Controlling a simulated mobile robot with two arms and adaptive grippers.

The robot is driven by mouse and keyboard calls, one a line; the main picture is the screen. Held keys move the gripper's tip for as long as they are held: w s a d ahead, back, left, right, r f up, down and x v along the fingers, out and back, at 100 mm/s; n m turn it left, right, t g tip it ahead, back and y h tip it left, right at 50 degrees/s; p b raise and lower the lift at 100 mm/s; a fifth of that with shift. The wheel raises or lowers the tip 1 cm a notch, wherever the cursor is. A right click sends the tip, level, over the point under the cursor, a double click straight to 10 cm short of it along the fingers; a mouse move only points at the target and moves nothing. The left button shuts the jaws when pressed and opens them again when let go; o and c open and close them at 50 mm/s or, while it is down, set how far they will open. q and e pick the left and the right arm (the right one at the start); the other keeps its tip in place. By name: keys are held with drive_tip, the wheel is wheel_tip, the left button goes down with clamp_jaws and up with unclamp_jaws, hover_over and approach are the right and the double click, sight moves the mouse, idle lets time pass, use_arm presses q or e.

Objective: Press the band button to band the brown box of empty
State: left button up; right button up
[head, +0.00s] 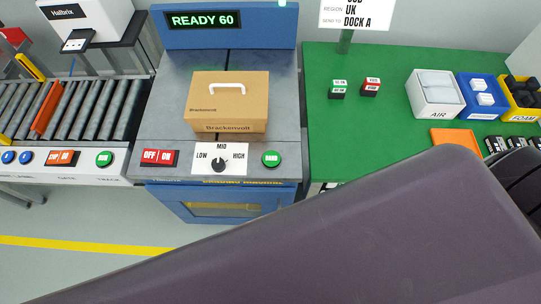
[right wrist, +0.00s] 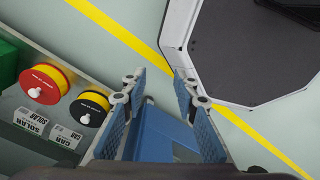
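The brown box (head: 228,103) with a white handle sits closed on the grey top of the blue banding machine (head: 224,28). The machine's display (head: 204,20) reads READY 60. The round green BAND button (head: 271,159) is on the machine's front panel, right of the LOW-MID-HIGH dial (head: 219,164). The OFF/ON switch (head: 159,157) is at the panel's left. My right gripper (right wrist: 160,92) is open and empty in the right wrist view, with floor and a blue surface beyond it. Neither gripper's fingers are identifiable in the head view.
A large dark arm link of mine crosses the front of the head view. A roller conveyor (head: 113,110) lies left. A green table (head: 335,130) at right holds an AIR bin (head: 435,113) and other bins. Red and black spools (right wrist: 47,85) show in the right wrist view.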

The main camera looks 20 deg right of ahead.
idle(0.3)
clamp_jaws()
idle(1.2)
